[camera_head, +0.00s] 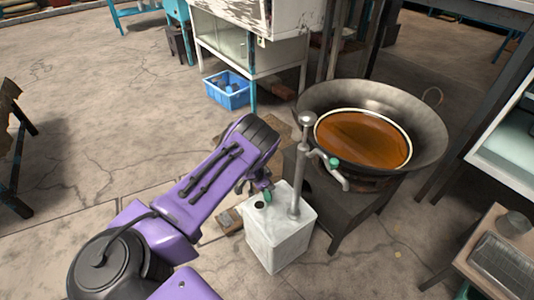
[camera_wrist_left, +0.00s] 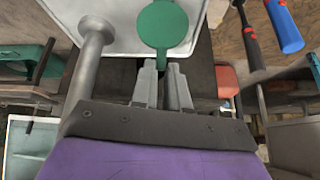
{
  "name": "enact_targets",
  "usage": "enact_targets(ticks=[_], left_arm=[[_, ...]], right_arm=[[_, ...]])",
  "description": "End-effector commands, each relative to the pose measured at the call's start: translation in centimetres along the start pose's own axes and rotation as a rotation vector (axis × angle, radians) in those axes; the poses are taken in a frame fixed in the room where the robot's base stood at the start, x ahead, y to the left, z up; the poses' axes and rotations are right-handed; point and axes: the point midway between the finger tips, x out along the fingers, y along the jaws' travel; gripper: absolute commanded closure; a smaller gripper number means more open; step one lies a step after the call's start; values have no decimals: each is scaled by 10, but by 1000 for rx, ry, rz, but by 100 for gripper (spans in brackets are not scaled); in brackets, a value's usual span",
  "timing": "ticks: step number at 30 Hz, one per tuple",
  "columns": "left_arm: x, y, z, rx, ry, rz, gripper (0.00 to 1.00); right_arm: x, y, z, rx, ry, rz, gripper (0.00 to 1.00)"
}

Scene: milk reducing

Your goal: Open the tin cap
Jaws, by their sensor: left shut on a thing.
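The pale square tin (camera_head: 281,240) stands on the floor left of the wok stand. Its top carries a dark round opening (camera_head: 259,205) and a green cap (camera_head: 267,196), which sits beside the opening, not over it. My left gripper (camera_head: 262,187) is just above the tin's top. In the left wrist view, my gripper's two grey fingers (camera_wrist_left: 165,82) are closed at the tab of the round green cap (camera_wrist_left: 162,24), with the tin's white top (camera_wrist_left: 118,18) behind it. Whether the cap is still attached to the tin is hidden. My right gripper is out of view.
A grey upright pump pipe (camera_head: 299,165) rises from the tin, its spout (camera_head: 336,172) reaching right. A large wok (camera_head: 425,130) of brown liquid sits on a dark stand (camera_head: 345,215). A blue crate (camera_head: 227,92) lies behind. The floor at left is mostly clear.

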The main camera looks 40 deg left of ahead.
Motion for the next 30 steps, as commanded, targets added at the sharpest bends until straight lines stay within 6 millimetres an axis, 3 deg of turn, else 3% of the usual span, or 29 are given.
enact_targets(ticks=[1,13,14,23,26,30], left_arm=[[-2,-5,-7,4,12,-11,100],[-2,-6,-8,5,12,-12,100],[-2,-6,-8,5,12,-12,77],[-2,-4,-3,3,6,-7,77],[-10,-4,-4,3,5,-7,77],[-41,-4,-6,1,6,-9,77]], right_arm=[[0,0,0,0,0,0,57],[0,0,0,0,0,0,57],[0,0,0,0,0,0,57],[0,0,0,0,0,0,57],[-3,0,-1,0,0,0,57],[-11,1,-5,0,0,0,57]])
